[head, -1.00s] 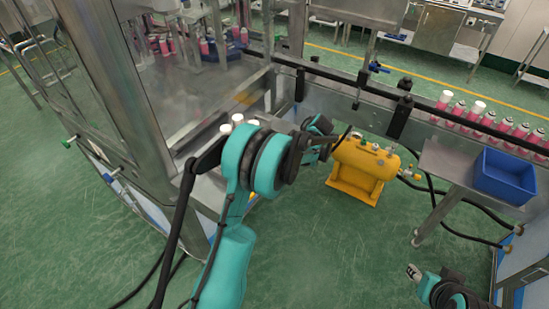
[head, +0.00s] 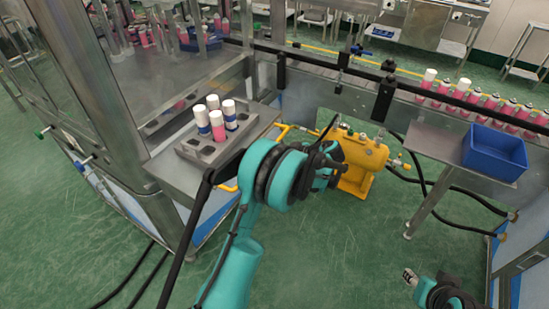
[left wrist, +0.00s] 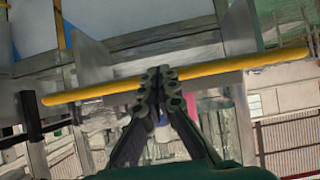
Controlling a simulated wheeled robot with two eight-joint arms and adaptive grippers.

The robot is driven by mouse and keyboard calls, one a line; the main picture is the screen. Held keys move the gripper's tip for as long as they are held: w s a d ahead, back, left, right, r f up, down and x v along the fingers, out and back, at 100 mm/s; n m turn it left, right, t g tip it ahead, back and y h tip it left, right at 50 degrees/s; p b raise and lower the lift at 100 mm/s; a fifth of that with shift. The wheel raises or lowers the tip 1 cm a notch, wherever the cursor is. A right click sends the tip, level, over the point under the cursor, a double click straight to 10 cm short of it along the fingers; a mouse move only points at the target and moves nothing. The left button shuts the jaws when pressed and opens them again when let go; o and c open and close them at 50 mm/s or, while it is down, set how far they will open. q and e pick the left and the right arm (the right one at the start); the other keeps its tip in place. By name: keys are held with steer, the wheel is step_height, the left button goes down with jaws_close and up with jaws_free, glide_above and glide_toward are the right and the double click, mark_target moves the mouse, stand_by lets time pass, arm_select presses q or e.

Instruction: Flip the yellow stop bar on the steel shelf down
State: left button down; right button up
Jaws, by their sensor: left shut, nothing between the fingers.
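The yellow stop bar (left wrist: 95,91) crosses the left wrist view almost level, rising slightly to the right. My left gripper (left wrist: 160,74) is shut and empty. Its fingertips overlap the middle of the bar in that view; I cannot tell whether they touch it. In the head view, a short yellow piece of the bar (head: 228,188) shows at the edge of the steel shelf (head: 165,172). My left arm hides much of the bar and the left fingertips there. My right gripper (head: 409,275) is at the lower right, away from the shelf; its jaw state is unclear.
A grey tray (head: 245,132) on the shelf holds several white-capped cans (head: 218,125). A yellow tank (head: 362,160) stands on the floor beyond my left arm. A blue bin (head: 495,152) sits on a side table at the right. Green floor is open in front.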

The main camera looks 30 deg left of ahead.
arm_select(q)
step_height(320, 180, down, 4)
steer(key=shift+r+b, duration=0.15)
steer(key=shift+b, duration=0.85)
arm_select(e)
step_height(320, 180, down, 2)
steer(key=shift+f, duration=0.25)
